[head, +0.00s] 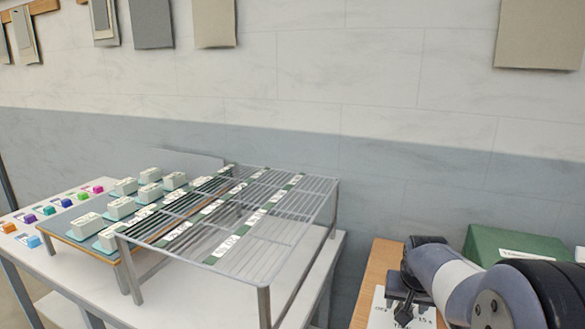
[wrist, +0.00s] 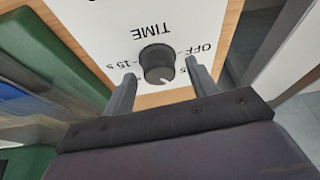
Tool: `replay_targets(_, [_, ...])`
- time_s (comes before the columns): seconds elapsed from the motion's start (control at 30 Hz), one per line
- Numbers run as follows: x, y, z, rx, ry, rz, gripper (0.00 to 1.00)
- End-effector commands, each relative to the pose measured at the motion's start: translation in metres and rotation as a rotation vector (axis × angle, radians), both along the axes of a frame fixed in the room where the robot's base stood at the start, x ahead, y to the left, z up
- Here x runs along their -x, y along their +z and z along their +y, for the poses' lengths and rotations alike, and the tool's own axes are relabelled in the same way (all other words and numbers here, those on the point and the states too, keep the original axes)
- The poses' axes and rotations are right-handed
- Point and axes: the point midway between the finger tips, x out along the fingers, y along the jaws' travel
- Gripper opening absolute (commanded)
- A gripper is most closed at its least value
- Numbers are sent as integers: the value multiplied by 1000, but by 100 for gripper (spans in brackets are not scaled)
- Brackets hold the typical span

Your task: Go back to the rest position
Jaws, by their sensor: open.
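My gripper (wrist: 160,82) is open in the wrist view, with one finger on each side of a dark round knob (wrist: 156,60). Gaps show between the fingers and the knob, and nothing is held. The knob sits on a white panel (wrist: 110,25) marked TIME, OFF and 15 s, with another label partly covered. The knob's white mark points toward the bottom of the wrist view. In the head view my gripper (head: 405,300) is at the lower right, low over the white panel (head: 380,318); my arm reaches in from the right edge.
To the left, a white table (head: 325,255) carries a wire rack (head: 330,190), pale labelled blocks (head: 88,225) and several small coloured pieces (head: 83,195). A gap separates the two surfaces.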

Motion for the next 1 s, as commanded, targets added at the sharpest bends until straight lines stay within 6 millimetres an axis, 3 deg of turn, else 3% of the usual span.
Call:
replay_targets(0.57, [0, -1, -2, -1, 292, 0, 55])
replay_targets(1.0, [32, 78, -2, 1, 295, -3, 55])
